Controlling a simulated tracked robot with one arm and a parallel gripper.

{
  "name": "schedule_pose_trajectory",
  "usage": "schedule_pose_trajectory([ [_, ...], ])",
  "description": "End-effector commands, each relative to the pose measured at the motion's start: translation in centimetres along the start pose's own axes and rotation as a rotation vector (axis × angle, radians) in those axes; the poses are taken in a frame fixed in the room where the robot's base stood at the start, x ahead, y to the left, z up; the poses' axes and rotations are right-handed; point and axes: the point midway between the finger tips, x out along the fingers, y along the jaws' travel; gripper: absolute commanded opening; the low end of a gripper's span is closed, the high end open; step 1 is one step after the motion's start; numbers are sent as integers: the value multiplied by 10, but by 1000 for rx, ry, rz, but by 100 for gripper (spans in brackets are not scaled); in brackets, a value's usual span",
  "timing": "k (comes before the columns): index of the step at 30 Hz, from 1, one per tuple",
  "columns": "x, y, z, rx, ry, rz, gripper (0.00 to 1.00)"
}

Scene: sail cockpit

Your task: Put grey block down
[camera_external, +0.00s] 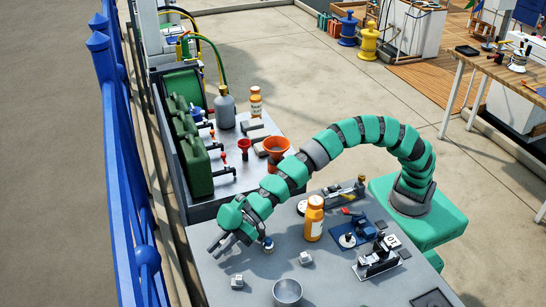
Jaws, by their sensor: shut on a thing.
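My green arm reaches from the right across the grey worktable (340,285) to its left part. My gripper (218,244) is at the table's left edge, its dark grey fingers pointing down and left. It is shut on the grey block, which is hard to tell apart from the grey fingers at this size. I cannot tell whether the block touches the tabletop. A small pale cube (237,281) lies below the gripper in the picture, and another pale cube (305,258) lies to its right.
A small blue-and-grey item (268,244) stands close to the gripper's right. A metal cup (287,292), an orange bottle (314,218) and a blue device (355,230) are on the table.

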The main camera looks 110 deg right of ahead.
Motion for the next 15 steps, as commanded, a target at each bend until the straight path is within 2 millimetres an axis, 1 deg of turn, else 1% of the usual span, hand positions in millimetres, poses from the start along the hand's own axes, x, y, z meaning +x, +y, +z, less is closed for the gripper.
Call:
schedule_pose_trajectory([
  [1,3,-1,11,1,-12,-4,0],
  [9,6,-2,19,3,-20,-6,0],
  [10,6,-2,20,3,-21,-7,18],
  [11,6,-2,21,3,-22,-7,27],
  [12,7,-2,22,4,-23,-8,37],
  [15,7,-2,24,4,-27,-9,37],
])
